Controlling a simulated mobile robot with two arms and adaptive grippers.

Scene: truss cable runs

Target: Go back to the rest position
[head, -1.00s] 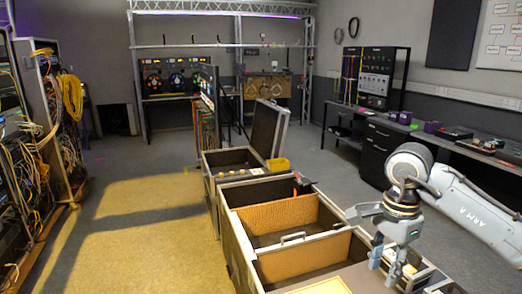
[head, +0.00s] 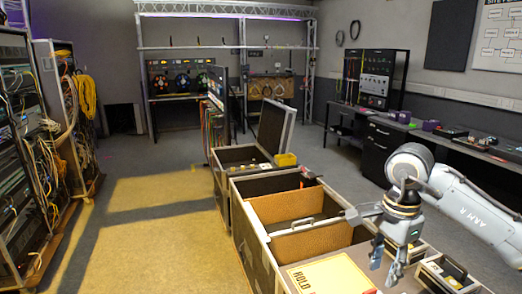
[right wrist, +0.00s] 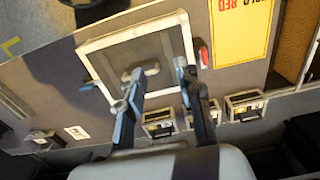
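My right gripper (head: 386,265) hangs over the near right part of the long flight case (head: 262,252) in the head view. Its fingers point down. In the right wrist view the two fingers (right wrist: 158,68) are apart, with nothing held between them. Below them is a pale square frame (right wrist: 88,45) with a small grey fitting inside it. Whether the fingers touch it cannot be told. My left gripper is in neither view now.
A yellow sign (head: 330,275) lies on the case top beside open brown-lined compartments (head: 285,207). Cable racks (head: 62,110) line the left, and a bench (head: 465,145) runs along the right. The floor (head: 150,240) left of the case is clear.

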